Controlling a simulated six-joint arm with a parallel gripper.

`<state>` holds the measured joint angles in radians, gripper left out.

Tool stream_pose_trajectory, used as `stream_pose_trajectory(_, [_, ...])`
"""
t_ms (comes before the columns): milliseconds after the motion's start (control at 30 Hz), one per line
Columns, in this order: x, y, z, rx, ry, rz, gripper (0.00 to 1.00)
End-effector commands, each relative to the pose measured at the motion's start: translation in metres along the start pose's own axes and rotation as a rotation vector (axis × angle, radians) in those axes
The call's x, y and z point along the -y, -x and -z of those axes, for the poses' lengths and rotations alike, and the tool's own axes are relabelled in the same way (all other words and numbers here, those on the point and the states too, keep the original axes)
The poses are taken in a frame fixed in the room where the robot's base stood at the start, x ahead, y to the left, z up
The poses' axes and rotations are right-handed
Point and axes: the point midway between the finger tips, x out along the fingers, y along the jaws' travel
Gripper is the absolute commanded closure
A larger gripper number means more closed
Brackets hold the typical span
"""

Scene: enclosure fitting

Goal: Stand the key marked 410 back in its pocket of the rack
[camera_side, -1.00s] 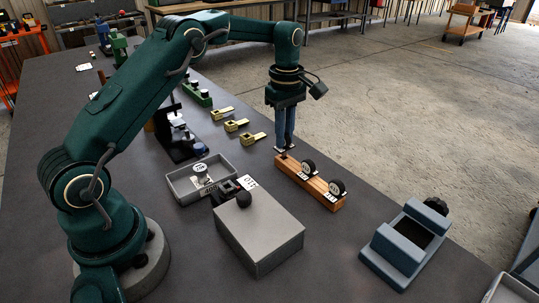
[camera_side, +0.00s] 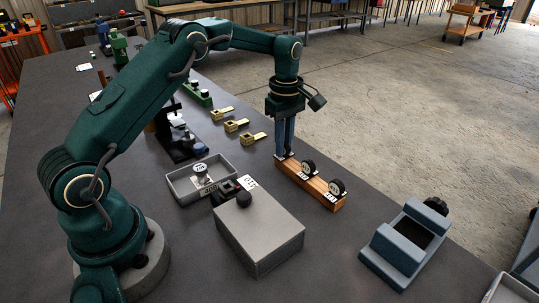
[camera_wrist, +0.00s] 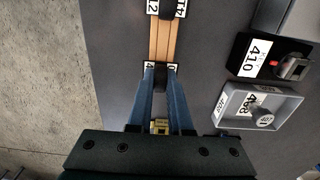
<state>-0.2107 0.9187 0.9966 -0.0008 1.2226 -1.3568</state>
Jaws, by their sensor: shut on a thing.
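My gripper (camera_side: 285,155) points straight down at the far left end of the wooden rack (camera_side: 306,183). In the wrist view its blue fingers (camera_wrist: 160,76) are shut on a dark key (camera_wrist: 160,82), mostly hidden between them. A white label shows right at the fingertips, but only its first digit, a 4, can be read. I cannot tell how deep the key sits in the end pocket. Two other black round-headed keys (camera_side: 309,167) (camera_side: 336,187) stand upright in the rack, with white labels beside them. A label 410 (camera_wrist: 257,57) is on a black lock block.
A grey tray (camera_side: 180,192) holds a round tagged piece. Beside it is a grey box (camera_side: 262,240) with a black knob. A blue-grey fixture (camera_side: 385,246) is at the right. Several brass pieces (camera_side: 236,125) lie left of the rack. Bare bench surrounds the rack.

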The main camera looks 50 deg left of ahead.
Motion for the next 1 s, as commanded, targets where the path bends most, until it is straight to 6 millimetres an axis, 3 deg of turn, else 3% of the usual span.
stream_pose_trajectory(67, [0.000, -0.002, 0.000, 0.000, 0.000, 0.000, 1.00])
stream_pose_trajectory(100, [0.000, -0.002, 0.000, 0.000, 0.000, 0.000, 0.71])
stream_pose_trajectory(167, [0.000, -0.002, 0.000, 0.000, 0.000, 0.000, 0.48])
stream_pose_trajectory(533, [0.000, 0.002, 0.000, 0.000, 0.000, -0.001, 0.47])
stream_pose_trajectory(800, [-0.001, 0.036, 0.000, -0.001, 0.000, -0.004, 0.47])
stream_pose_trajectory(1000, [0.000, 0.049, 0.000, 0.000, 0.000, -0.001, 0.47])
